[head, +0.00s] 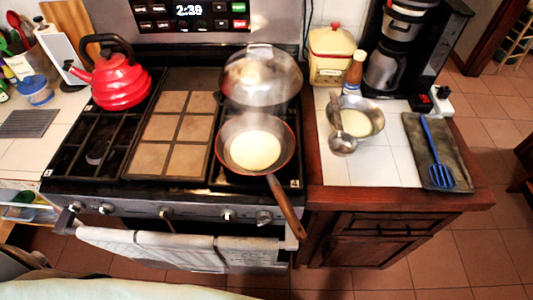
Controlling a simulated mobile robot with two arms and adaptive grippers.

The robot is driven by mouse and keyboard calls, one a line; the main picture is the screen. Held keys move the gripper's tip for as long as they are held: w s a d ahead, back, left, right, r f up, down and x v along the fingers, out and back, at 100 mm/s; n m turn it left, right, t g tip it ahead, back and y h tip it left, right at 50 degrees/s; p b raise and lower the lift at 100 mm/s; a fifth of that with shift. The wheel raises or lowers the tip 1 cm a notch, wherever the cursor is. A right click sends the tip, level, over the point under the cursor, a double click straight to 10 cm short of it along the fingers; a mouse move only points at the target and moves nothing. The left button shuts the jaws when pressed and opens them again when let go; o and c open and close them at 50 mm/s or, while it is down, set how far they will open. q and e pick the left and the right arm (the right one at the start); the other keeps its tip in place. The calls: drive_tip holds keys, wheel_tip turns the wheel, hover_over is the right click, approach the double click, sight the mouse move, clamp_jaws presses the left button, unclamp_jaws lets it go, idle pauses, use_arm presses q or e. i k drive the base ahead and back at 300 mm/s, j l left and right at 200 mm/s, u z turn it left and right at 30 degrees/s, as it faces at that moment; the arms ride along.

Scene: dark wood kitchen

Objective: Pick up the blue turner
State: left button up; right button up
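The blue turner (436,156) lies on a dark grey tray (455,150) at the right end of the white-tiled counter. Its slotted head (441,177) points toward the front edge of the counter, and its handle runs back toward the coffee maker. Nothing covers it. Neither of my grippers shows in the head view.
Left of the tray stand a metal bowl (371,117) of batter and a ladle (343,143). A coffee maker (383,65) is behind. On the stove are a pan (225,149) with a pancake, its handle jutting forward, and a red kettle (122,80). Tiled floor is clear at right.

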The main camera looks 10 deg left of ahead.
sight(422, 119)
drive_tip(key=i+l, duration=0.1)
drive_tip(key=l, duration=0.35)
drive_tip(key=i+l, duration=0.1)
drive_tip(key=l, duration=0.35)
drive_tip(key=i+l, duration=0.1)
drive_tip(key=l, duration=0.35)
